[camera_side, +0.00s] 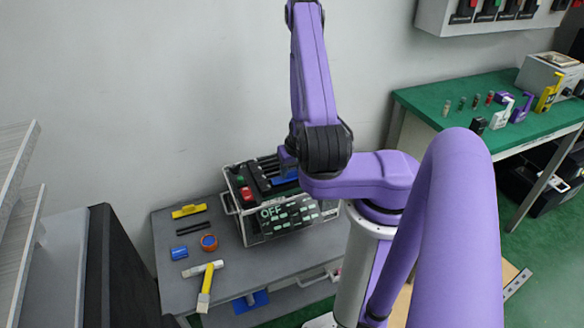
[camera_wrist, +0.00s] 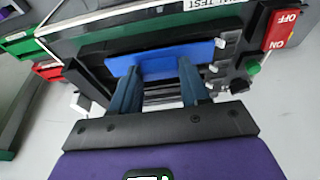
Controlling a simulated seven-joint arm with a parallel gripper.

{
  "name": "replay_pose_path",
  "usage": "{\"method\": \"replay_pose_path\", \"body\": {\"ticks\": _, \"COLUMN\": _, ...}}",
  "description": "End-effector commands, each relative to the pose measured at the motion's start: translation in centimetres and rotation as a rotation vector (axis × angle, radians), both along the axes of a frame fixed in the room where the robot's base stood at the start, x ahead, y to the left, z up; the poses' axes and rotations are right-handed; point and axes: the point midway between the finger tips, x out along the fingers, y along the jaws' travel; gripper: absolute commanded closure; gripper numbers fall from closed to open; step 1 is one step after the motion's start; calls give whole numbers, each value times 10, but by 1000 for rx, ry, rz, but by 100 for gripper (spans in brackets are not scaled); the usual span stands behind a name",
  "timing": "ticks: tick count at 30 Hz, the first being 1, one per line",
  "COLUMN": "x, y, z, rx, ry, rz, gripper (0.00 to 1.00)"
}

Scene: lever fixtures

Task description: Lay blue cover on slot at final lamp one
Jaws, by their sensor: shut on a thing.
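The blue cover (camera_wrist: 165,56) is a flat blue plate. In the wrist view it lies across the dark top of the fixture box, at the ends of my fingers. My gripper (camera_wrist: 160,70) is shut on it, with one finger toward each side of its near edge. In the side view the cover (camera_side: 285,181) shows as a blue strip below my gripper (camera_side: 286,164), over the fixture box (camera_side: 290,214). I cannot tell whether it touches the box. The slot and lamp one cannot be made out.
The box carries a red OFF/ON switch (camera_wrist: 282,30), a green button (camera_wrist: 253,68) and small pale clips (camera_wrist: 221,42) close to the cover.

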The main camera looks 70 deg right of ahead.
Motion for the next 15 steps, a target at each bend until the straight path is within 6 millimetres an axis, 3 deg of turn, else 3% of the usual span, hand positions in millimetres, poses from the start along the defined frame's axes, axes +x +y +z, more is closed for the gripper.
{"method": "replay_pose_path", "body": {"ticks": 15, "x": 0, "y": 0, "z": -11, "rx": 1, "ry": 1, "rz": 0, "gripper": 83}}
